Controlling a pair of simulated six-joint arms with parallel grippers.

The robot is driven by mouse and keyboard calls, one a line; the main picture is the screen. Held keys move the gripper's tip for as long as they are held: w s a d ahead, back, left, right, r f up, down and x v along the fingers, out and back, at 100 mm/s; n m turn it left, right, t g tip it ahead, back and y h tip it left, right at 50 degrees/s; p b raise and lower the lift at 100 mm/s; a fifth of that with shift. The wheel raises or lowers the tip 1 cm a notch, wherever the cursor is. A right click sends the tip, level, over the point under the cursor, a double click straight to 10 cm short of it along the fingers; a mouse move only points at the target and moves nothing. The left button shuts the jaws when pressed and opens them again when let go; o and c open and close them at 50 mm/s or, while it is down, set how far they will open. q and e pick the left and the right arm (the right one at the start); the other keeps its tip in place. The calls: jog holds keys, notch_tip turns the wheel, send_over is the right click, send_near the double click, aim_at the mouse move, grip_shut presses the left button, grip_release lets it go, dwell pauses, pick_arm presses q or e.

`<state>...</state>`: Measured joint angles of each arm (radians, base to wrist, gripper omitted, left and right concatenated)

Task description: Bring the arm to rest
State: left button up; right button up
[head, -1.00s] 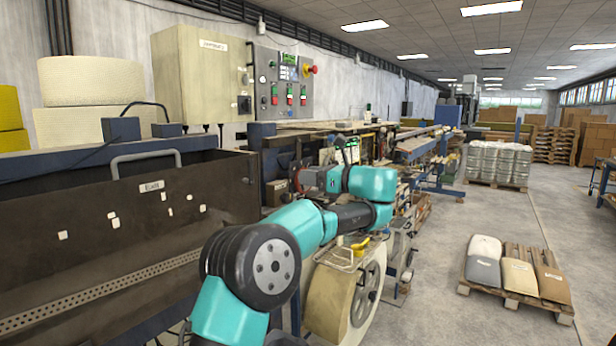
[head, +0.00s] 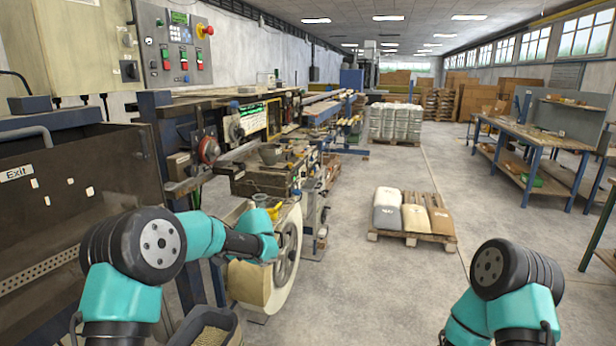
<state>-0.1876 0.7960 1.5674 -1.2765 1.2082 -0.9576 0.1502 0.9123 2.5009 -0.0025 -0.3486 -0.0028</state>
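My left arm (head: 140,255) comes up from the lower left in the head view. It is bent, and its far links (head: 245,238) lie in front of the large wheel-shaped reel of the machine. My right arm (head: 510,285) shows at the lower right, over open floor, with only its shoulder and upper links in the picture. No fingers of either gripper can be made out, so neither gripper shows.
The laminating machine (head: 270,180) runs along the left, with a control panel (head: 172,45) above it. A pallet with sacks (head: 410,215) stands on the floor at mid-right. A workbench (head: 540,140) stands at the right.

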pick_arm(q)
jog(key=s+d+f+n+g+h, duration=0.2)
jog(key=s+f+n+h, duration=0.2)
jog(key=s+f, duration=0.65)
jog(key=s+d+f+n+g+h, duration=0.25)
jog(key=s+f+h, duration=0.35)
jog(key=f, duration=0.8)
jog(key=s+f+n+t+h, duration=0.1)
jog(key=s+f+n, duration=0.3)
jog(key=s+n, duration=0.4)
jog(key=s+f+n+t+h, duration=0.1)
jog(key=s+f+n, duration=0.3)
jog(key=s+n, duration=0.5)
jog(key=s+a, duration=0.1)
jog(key=s, duration=0.5)
jog(key=shift+f, duration=0.25)
jog(key=shift+d+t, duration=0.1)
jog(key=shift+t, duration=0.15)
jog(key=shift+c, duration=0.4)
